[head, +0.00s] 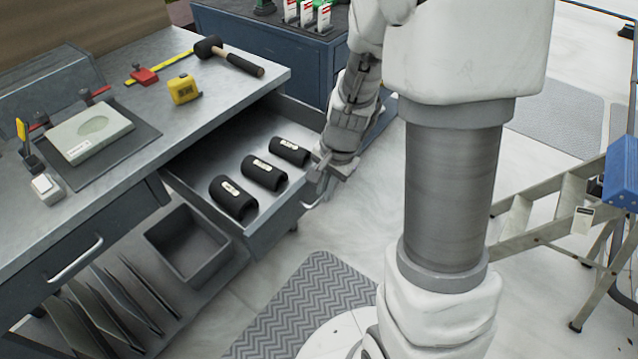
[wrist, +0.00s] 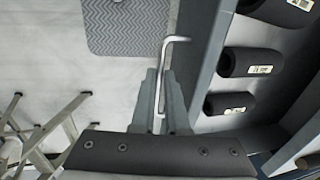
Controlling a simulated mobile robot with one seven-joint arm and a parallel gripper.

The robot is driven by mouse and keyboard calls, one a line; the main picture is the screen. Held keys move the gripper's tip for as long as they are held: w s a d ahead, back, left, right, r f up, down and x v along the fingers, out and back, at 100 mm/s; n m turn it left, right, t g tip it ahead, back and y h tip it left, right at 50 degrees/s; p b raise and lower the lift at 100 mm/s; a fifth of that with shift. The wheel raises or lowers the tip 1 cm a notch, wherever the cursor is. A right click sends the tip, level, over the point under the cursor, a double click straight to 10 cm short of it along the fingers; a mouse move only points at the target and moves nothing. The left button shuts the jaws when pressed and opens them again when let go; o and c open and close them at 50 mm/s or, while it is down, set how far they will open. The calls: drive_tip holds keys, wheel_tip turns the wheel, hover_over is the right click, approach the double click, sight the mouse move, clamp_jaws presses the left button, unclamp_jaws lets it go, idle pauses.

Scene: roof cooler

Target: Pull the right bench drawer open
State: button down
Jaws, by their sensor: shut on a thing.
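The right bench drawer (head: 220,150) stands pulled out from the bench, and its inside shows. Three black cylindrical pieces lie in it, the middle one (head: 264,173) among them; they also show in the wrist view (wrist: 248,62). The drawer's bar handle (head: 318,190) is on its front face. My gripper (head: 328,172) is at the handle. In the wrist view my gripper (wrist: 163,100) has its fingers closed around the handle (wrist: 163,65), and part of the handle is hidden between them.
The bench top (head: 225,95) holds a mallet (head: 230,58), a yellow tape measure (head: 184,89) and a grey block on a dark mat. An open bin (head: 187,245) sits on the shelf below. A stepladder (head: 555,215) stands at the right. A grey patterned mat (head: 300,305) lies on the floor.

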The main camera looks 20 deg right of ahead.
drive_tip(key=shift+s+d, duration=0.4)
drive_tip(key=shift+s, duration=0.1)
drive_tip(key=c, duration=0.9)
unclamp_jaws()
drive_tip(key=s+r+p, duration=0.1)
drive_tip(key=r+p, duration=0.1)
drive_tip(key=r, duration=0.3)
drive_tip(key=d+r+p, duration=0.1)
drive_tip(key=r+p, duration=0.1)
drive_tip(key=r, duration=0.4)
drive_tip(key=s+d+r+p, duration=0.1)
drive_tip(key=r, duration=0.5)
drive_tip(key=shift+s+p, duration=0.35)
drive_tip(key=shift+p, duration=0.05)
drive_tip(key=shift+r, duration=0.1)
drive_tip(key=s+a+r+n+t+p, duration=0.1)
drive_tip(key=s+r+n+p, duration=0.2)
drive_tip(key=r, duration=0.3)
drive_tip(key=s+a+r+n+t+h+p, duration=0.1)
drive_tip(key=s+a+r+n+p, duration=0.1)
drive_tip(key=r, duration=0.4)
drive_tip(key=s+a+r+n+t+p, duration=0.1)
drive_tip(key=s+r+n+p, duration=0.3)
drive_tip(key=s+r+n, duration=0.1)
drive_tip(key=shift+s+a+r+n+t, duration=0.15)
drive_tip(key=shift+s+a+r+t, duration=0.05)
drive_tip(key=shift+s+r, duration=0.25)
drive_tip(key=shift+s+a+r+n+t, duration=0.2)
drive_tip(key=shift+s+r, duration=0.1)
drive_tip(key=shift+r, duration=0.25)
